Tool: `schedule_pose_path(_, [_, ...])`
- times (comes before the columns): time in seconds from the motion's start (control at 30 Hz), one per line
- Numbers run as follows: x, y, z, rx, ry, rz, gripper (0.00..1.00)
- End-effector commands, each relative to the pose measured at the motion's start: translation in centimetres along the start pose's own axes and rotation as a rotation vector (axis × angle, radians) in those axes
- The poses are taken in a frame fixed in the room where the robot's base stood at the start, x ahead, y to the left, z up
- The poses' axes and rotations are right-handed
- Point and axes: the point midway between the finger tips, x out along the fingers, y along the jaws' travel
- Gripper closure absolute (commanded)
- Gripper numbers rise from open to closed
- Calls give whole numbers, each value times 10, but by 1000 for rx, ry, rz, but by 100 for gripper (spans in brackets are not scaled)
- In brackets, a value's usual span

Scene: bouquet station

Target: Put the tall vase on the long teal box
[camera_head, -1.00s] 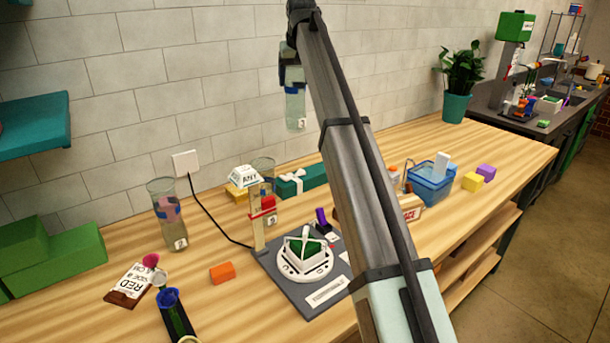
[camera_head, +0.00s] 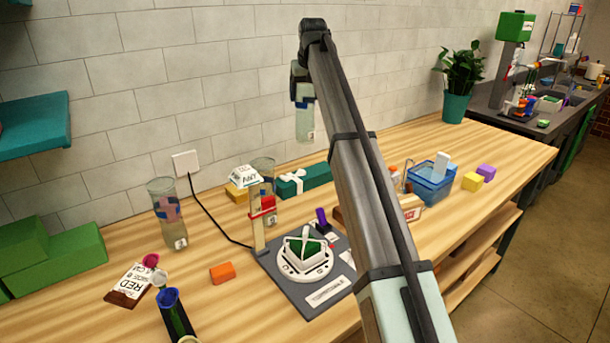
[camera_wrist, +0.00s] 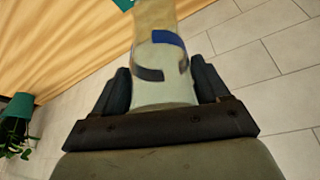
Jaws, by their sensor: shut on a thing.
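The tall vase (camera_head: 305,124) is clear glass with a label near its base. It hangs upright in my gripper (camera_head: 302,88) in the head view, clear of the table. In the wrist view the vase (camera_wrist: 165,88) sits between the two dark fingers of my gripper (camera_wrist: 163,80), which are shut on it. The long teal box (camera_head: 318,177), with a white ribbon bow, lies on the table near the wall. In the head view it is below the vase, with a gap between. My arm covers the box's right end or comes close to it.
Another glass vase (camera_head: 170,232) stands at left, and one (camera_head: 263,166) stands behind a wooden post left of the box. A grey turntable base (camera_head: 290,292) is in front. A blue basket (camera_head: 430,186) is right of my arm.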

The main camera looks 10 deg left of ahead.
Motion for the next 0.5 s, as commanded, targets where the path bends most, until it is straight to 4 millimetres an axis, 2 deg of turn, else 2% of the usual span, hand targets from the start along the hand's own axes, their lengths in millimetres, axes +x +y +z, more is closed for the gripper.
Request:
schedule_pose_path(0.03, [8, 0, 4, 0, 1, 0, 100])
schedule_pose_path(0.37, [37, 0, 16, 0, 1, 0, 100])
schedule_pose_path(0.5, [56, 0, 24, 0, 1, 0, 100])
